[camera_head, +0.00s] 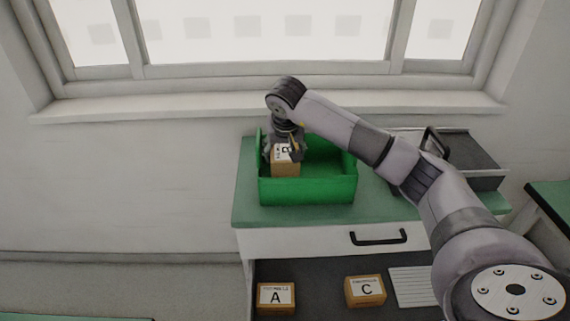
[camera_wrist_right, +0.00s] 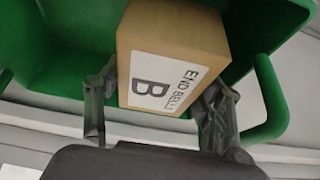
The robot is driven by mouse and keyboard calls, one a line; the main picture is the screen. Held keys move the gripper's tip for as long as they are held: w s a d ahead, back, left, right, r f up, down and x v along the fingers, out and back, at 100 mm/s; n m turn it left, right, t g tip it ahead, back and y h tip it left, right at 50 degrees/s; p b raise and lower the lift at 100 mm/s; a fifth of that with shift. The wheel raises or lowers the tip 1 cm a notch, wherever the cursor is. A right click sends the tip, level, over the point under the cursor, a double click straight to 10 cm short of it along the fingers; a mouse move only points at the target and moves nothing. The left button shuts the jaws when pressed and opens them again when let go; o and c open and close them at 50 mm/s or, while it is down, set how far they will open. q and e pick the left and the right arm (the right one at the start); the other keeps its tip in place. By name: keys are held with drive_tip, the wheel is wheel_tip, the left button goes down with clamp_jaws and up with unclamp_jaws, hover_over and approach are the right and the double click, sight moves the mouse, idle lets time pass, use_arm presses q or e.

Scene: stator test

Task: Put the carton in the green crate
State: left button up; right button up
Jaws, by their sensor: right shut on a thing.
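The carton (camera_head: 284,170) is a brown box with a white label. In the right wrist view the carton (camera_wrist_right: 172,60) shows a label reading "END BELLS" and "B". My right gripper (camera_head: 283,150) is shut on the carton, its fingers (camera_wrist_right: 160,95) on either side of it. The green crate (camera_head: 308,190) stands on the green-topped cabinet. The carton is inside the crate's opening, at its left side. I cannot tell whether it touches the crate floor. The crate walls also show around the carton in the right wrist view (camera_wrist_right: 75,45). My left gripper is not in view.
Carton A (camera_head: 276,297) and carton C (camera_head: 365,290) sit in the dark space below the cabinet top. A grey tray-like box (camera_head: 472,155) stands right of the crate, partly behind my right arm. A window and sill are behind.

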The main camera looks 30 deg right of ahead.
wheel_tip(320, 180, down, 4)
drive_tip(key=shift+f, duration=0.1)
idle(0.4)
drive_tip(key=shift+f, duration=0.2)
drive_tip(key=o, duration=1.2)
drive_tip(key=shift+r, duration=0.15)
drive_tip(key=v, duration=1.2)
drive_tip(key=shift+a, duration=0.1)
